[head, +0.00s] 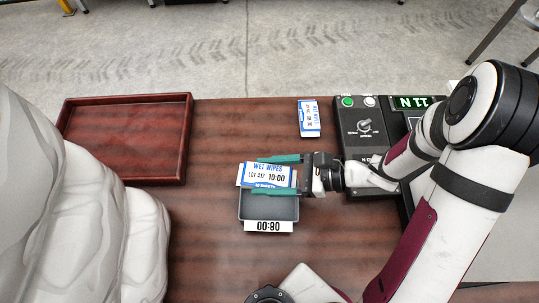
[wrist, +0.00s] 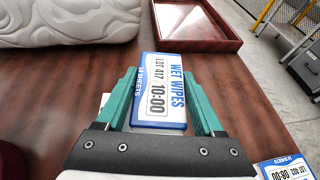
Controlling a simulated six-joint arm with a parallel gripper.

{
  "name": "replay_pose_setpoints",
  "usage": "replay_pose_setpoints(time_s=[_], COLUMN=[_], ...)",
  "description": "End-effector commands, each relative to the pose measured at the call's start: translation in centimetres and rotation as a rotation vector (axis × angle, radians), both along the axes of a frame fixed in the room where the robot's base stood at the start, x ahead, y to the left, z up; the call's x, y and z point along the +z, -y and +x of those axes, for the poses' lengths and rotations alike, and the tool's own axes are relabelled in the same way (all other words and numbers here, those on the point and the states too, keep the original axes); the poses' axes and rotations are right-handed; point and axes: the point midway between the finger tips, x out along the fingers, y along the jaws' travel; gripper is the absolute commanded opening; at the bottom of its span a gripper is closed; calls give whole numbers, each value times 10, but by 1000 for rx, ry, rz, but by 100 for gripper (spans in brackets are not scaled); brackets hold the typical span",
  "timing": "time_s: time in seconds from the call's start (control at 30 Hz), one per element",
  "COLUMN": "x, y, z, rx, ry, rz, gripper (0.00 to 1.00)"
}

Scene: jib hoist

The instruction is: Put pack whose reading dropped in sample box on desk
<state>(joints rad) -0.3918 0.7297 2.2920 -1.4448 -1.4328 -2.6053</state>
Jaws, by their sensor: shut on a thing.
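My gripper (head: 257,176) has teal fingers and is shut on a white and blue wet wipes pack (head: 266,173), marked LOT 417 and 10:00. The held pack also shows in the wrist view (wrist: 160,90), between the two fingers. In the head view it overlaps the far part of a small grey open box (head: 268,208), seemingly the sample box, with a white card (head: 269,226) reading 08:00 upside down. Its visible inside looks empty; the rest is hidden by the pack. A second pack (head: 309,118) lies on the desk at the back and shows in the wrist view's corner (wrist: 287,168), marked 08:00.
A dark control box (head: 362,150) with a green button, a white button and a knob stands right of the second pack. A lit green display (head: 411,103) reads 11 N. An empty red-brown wooden tray (head: 188,140) lies at left, beside a pale quilted bulk (head: 90,210).

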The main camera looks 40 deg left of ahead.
Motion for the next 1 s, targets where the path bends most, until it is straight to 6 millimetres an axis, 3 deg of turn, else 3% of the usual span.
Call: replay_pose_setpoints(time_s=[0.13, 0.5, 0.9, 0.93, 1.0], x=[-14, -94, -105, -105, -105], y=[17, 18, 17, 17, 17], z=[-12, -14, -13, -13, -13], rx=[92, 98, 98, 98, 98], ry=[-4, -2, 1, 1, 1], rz=[-2, -2, 0, 0, 0], gripper=[4, 4, 4, 71, 82])
